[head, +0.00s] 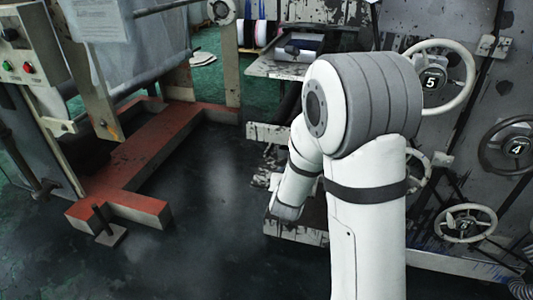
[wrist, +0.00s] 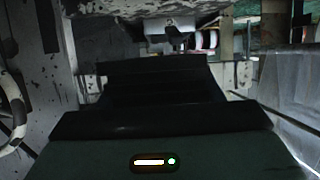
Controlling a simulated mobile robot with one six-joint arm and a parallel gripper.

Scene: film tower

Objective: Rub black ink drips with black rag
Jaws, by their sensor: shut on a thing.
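In the wrist view my gripper (wrist: 152,122) reaches forward from its dark housing. It is shut on a black, sheet-like thing, which I take to be the black rag (wrist: 155,80). The rag covers the fingertips and much of what lies ahead. Black ink drips (head: 268,134) mark the pale machine ledges left of my arm in the head view. Dark marks also show on a pale ledge beyond the rag in the wrist view (wrist: 236,74). Whether the rag touches any drips cannot be told.
Handwheels (head: 433,78) stick out from the grey machine panel at right. A red floor frame (head: 150,150) and a control box (head: 18,45) stand at left. A shelf (head: 285,68) juts out behind my arm. The dark floor (head: 210,215) between is clear.

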